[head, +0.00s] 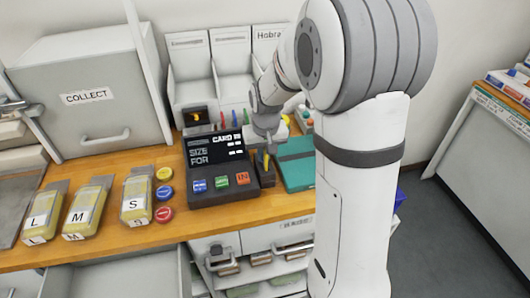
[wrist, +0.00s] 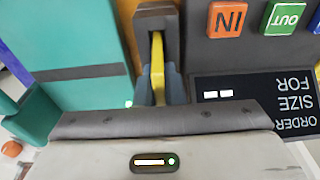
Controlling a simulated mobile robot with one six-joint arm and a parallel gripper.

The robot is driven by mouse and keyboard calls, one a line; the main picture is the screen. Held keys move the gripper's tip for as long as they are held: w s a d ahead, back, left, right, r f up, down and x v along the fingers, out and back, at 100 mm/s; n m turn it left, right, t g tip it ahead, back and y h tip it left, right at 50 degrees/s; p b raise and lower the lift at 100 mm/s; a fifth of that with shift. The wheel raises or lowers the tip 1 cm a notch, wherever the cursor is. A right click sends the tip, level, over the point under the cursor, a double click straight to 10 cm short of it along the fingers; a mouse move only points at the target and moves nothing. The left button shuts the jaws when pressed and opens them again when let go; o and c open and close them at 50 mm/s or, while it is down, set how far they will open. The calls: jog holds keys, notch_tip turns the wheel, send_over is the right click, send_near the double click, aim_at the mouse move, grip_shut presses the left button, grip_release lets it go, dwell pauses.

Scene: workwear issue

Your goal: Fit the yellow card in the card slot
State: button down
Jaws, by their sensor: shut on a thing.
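The yellow card (head: 263,161) is upright in my gripper (head: 265,150), at the right side of the dark order terminal (head: 205,168). In the wrist view the card (wrist: 157,65) shows as a thin yellow strip, seen edge-on. My gripper (wrist: 160,93) is shut on it, with grey fingers at both sides. The dark grey card slot block (wrist: 157,17) lies around the card's far end; it also shows in the head view (head: 265,182). The card is in line with the slot's gap, but I cannot tell how deep it sits. Its lower edge is hidden.
A teal box or folder (head: 297,165) lies close to the right of the slot. Round coloured tokens (head: 164,193) and bagged packs marked S, M and L (head: 136,197) lie to the left. White bins (head: 232,55) and the COLLECT box (head: 88,97) stand behind.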

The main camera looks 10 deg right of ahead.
dwell(0.3)
jog(key=c, duration=1.5)
grip_release()
jog(key=shift+o, duration=0.2)
jog(key=shift+r, duration=0.1)
jog(key=shift+r+p, duration=3.1)
jog(key=shift+r, duration=1.35)
jog(key=s+r, duration=0.3)
jog(key=s, duration=0.8)
jog(key=s+r+t, duration=0.1)
jog(key=s+r, duration=0.3)
jog(key=s, duration=0.7)
jog(key=shift+d+r+t+b, duration=0.15)
jog(key=shift+r+t+b, duration=0.15)
jog(key=shift+b, duration=0.15)
